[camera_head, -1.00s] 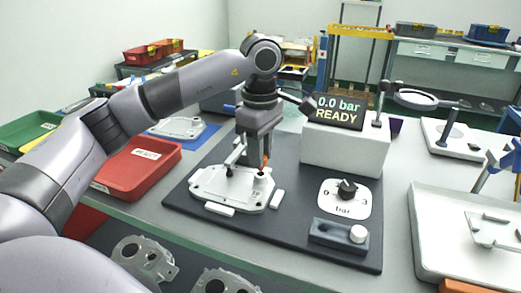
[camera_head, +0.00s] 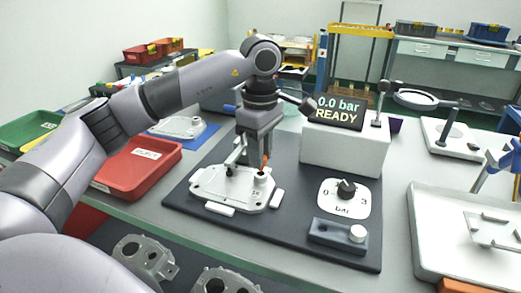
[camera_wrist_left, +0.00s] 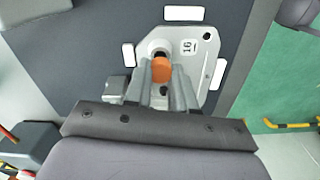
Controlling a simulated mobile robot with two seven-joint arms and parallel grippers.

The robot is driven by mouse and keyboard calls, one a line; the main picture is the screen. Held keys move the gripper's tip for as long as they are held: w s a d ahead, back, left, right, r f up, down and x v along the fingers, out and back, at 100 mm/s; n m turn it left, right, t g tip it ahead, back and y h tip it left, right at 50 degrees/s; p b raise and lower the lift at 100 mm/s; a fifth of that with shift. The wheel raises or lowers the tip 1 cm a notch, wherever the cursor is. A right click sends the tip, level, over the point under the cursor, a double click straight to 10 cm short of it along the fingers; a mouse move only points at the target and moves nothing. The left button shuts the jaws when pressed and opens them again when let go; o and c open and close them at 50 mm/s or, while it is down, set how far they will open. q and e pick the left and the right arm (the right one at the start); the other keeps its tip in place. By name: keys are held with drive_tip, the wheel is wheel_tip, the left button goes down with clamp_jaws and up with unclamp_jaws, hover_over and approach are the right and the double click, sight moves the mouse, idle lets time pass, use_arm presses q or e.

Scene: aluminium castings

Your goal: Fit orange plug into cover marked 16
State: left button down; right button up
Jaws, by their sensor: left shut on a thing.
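The cover marked 16 (camera_head: 232,190), a pale metal casting, lies flat on the dark mat; its 16 shows upright-sideways in the left wrist view (camera_wrist_left: 203,62). My left gripper (camera_head: 264,160) points down over the cover's right rear part and is shut on the orange plug (camera_head: 266,163). In the left wrist view the orange plug (camera_wrist_left: 162,71) sits between the two fingers, next to a round dark opening in the cover. The plug's lower end is close above a raised boss; I cannot tell if it touches or has entered. My right gripper is not in view.
White blocks (camera_head: 219,209) stand around the cover. A pressure display reading 0.0 bar READY (camera_head: 337,112) stands behind right, a dial plate (camera_head: 344,198) in front of it. A red tray (camera_head: 140,172) is at left, a white tray (camera_head: 420,240) at right.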

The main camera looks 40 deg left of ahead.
use_arm(q)
drive_tip(key=shift+f+b, duration=0.85)
drive_tip(key=shift+f, duration=0.5)
drive_tip(key=c, duration=0.9)
unclamp_jaws()
drive_tip(key=shift+r, duration=0.1)
drive_tip(key=shift+o, duration=0.2)
wheel_tip(320, 180, up, 7)
drive_tip(key=shift+f+p, duration=0.2)
drive_tip(key=shift+p, duration=0.1)
drive_tip(key=shift+r, duration=0.25)
